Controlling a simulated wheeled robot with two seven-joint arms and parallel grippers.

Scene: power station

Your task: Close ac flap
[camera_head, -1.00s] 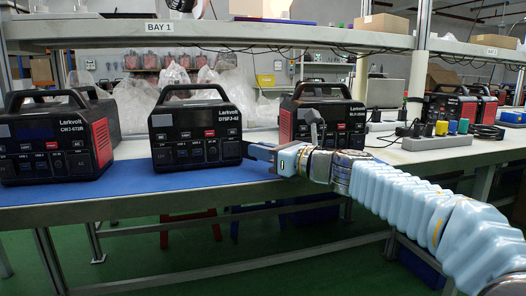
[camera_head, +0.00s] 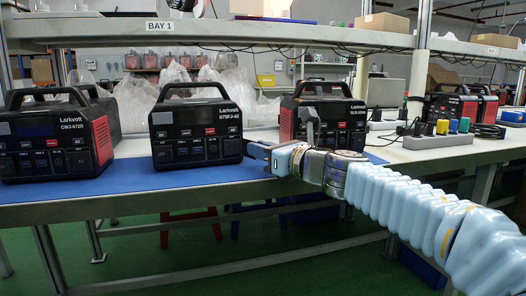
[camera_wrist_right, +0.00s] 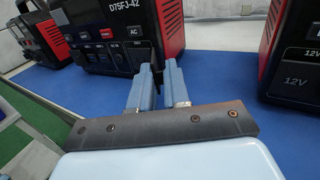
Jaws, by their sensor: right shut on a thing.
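A black and red power station (camera_head: 197,128) marked with a Larkvolt label stands in the middle of the blue mat, its front facing me. In the right wrist view its lower front (camera_wrist_right: 110,45) shows a button marked AC near its right side. My right gripper (camera_head: 249,149) is at the lower right of this front. In the wrist view its two blue fingers (camera_wrist_right: 158,68) are close together, with the tips against the AC area. They are shut on a small part there, apparently the AC flap, which the fingers hide. My left gripper is not in view.
Similar power stations stand at the left (camera_head: 55,140) and right (camera_head: 312,118) on the blue mat (camera_head: 125,182). A shelf (camera_head: 240,32) marked BAY 1 runs above. A power strip (camera_head: 437,141) with coloured plugs lies at the right. The mat's front strip is clear.

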